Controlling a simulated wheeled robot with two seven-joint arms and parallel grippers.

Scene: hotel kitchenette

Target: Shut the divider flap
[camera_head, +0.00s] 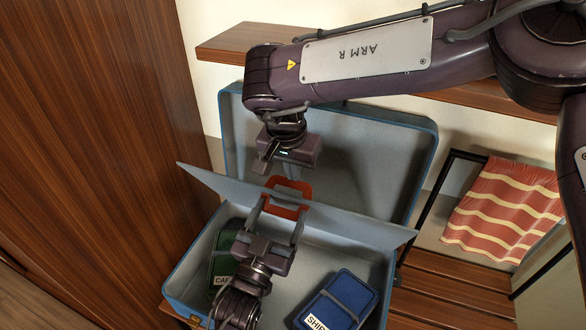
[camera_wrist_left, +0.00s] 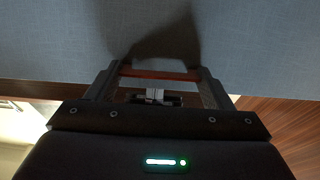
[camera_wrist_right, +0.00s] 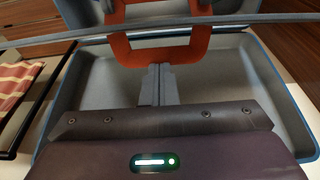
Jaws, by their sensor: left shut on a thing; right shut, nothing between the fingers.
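The divider flap (camera_head: 345,222) is a thin grey panel standing tilted up in the open blue suitcase (camera_head: 430,150). A red handle (camera_head: 290,186) sits at its upper edge; it also shows in the right wrist view (camera_wrist_right: 185,52). My left gripper (camera_head: 279,208) reaches up from below and is shut on the red handle, its fingers spread wide across it. In the left wrist view the handle's red bar (camera_wrist_left: 160,74) lies between the fingers, before the grey-blue flap (camera_wrist_left: 60,40). My right gripper (camera_head: 264,164) is shut and empty, just above and behind the handle.
A green pack (camera_head: 222,262) and a blue pack (camera_head: 345,300) with a label lie in the suitcase's lower half. A dark wood panel (camera_head: 100,150) stands at left. A wooden shelf (camera_head: 230,42) is above. A striped red towel (camera_head: 505,208) hangs on a rack at right.

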